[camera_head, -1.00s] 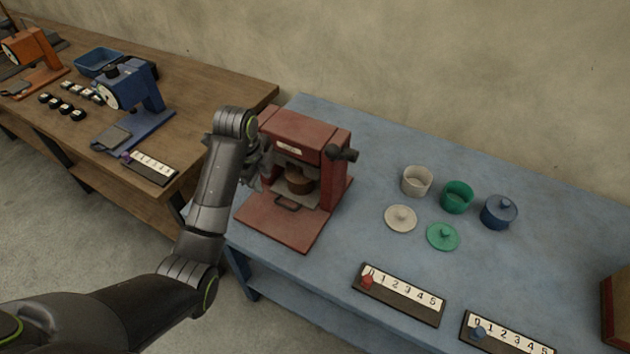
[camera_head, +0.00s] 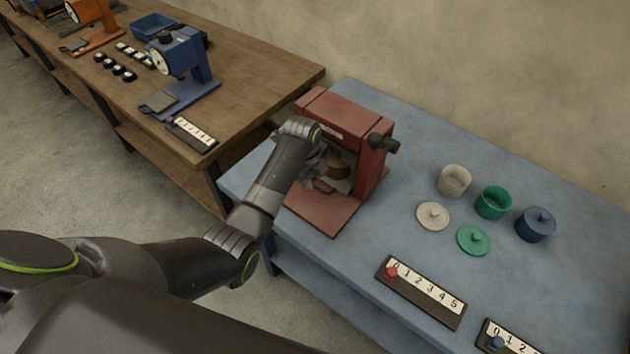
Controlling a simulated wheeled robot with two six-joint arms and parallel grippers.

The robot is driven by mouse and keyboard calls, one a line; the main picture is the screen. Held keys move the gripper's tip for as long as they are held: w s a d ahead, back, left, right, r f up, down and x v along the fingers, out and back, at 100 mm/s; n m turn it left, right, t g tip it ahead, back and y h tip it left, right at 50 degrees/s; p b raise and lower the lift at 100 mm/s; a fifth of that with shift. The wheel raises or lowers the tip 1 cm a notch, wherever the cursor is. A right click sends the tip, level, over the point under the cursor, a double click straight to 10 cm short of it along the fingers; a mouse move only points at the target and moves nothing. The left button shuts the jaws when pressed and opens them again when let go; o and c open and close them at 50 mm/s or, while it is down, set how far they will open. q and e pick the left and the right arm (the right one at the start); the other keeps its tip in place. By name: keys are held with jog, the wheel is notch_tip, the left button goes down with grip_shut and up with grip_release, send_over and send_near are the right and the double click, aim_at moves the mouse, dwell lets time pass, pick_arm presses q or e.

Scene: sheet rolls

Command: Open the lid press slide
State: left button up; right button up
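The red lid press (camera_head: 360,118) stands on the blue table, with a dark knob on its right side. Its opening faces forward, above a flat red base plate (camera_head: 328,214). A brownish round part (camera_head: 338,170) shows inside the opening. The slide's handle (camera_head: 323,187) is at the front of the opening, low down and partly hidden. My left gripper (camera_head: 318,168) is at the left front of the opening, close to the handle. My wrist covers part of the press, and I cannot tell whether the fingers touch the handle. My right gripper is out of view.
To the right stand a cream cup (camera_head: 453,181), a green cup (camera_head: 492,203) and a lidded blue pot (camera_head: 536,225). A cream lid (camera_head: 432,216) and a green lid (camera_head: 473,240) lie in front. A number strip (camera_head: 422,290) lies nearer. A wooden table (camera_head: 255,80) stands left.

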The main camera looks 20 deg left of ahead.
aim_at(316, 187)
pick_arm(q)
jog(key=shift+w+d+f, duration=0.1)
jog(key=shift+w+f, duration=0.1)
jog(key=shift+f, duration=0.7)
jog(key=shift+w+d+f, duration=0.1)
jog(key=shift+w+f, duration=0.05)
jog(key=shift+f, duration=0.7)
grip_shut()
